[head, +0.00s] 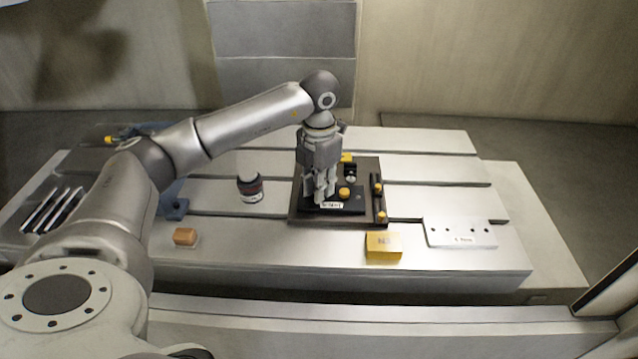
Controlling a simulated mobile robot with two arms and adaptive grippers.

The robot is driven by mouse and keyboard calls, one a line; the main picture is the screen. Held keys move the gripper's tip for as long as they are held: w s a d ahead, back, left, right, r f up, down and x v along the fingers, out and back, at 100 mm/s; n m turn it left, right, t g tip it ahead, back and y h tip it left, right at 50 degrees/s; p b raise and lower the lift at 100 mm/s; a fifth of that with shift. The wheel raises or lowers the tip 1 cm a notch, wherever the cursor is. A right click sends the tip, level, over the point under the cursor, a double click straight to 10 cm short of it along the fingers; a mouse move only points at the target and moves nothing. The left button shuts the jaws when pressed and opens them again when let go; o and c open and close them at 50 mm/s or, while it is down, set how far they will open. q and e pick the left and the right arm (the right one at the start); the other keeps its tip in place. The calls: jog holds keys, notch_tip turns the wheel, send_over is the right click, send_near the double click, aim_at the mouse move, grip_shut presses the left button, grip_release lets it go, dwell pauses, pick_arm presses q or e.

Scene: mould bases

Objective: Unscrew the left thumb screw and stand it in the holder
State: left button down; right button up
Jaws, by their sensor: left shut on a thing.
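My left gripper (322,196) points straight down over the left part of a dark mould base (296,214). Its fingers are shut at a small black labelled block on the base, where the left thumb screw sits; the fingers hide that screw. A yellow-knobbed thumb screw (344,193) shows just right of the fingers. More yellow knobs stand at the base's right side, one at the back (378,188) and one near the front corner (381,215). I cannot tell for certain which part is the holder. My right gripper is not in view.
A yellow box (384,247) stands in front of the base, and a white plate with holes (460,233) lies to the right. A dark round jar (249,189) and an orange block (186,237) are to the left. The slotted table's right back is clear.

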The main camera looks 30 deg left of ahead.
pick_arm(q)
jog(key=shift+n, duration=1.1)
jog(key=c, duration=1.3)
grip_release()
